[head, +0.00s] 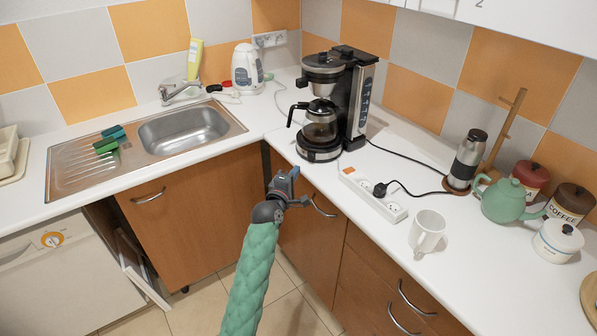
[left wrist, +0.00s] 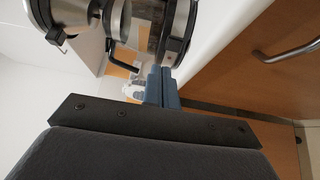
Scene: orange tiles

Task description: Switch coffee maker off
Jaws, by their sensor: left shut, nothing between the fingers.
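The coffee maker (head: 357,97) is black and silver and stands upright in the counter corner. Its glass carafe (head: 320,124) sits on the round base plate (head: 319,149). In the left wrist view the coffee maker's base (left wrist: 172,32) shows at the top, close beyond my fingers. My left gripper (head: 286,176) is in front of the counter edge, below and in front of the coffee maker, apart from it. Its fingers (left wrist: 161,86) are shut with nothing between them. I cannot make out the switch or its state. My right gripper is not in view.
A white power strip (head: 372,195) with a black plug (head: 380,190) lies right of the coffee maker. A white mug (head: 427,231), a teapot (head: 505,200) and canisters stand further right. The sink (head: 185,132) and kettle (head: 246,68) are left. Drawer handles (head: 322,207) stick out below the counter.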

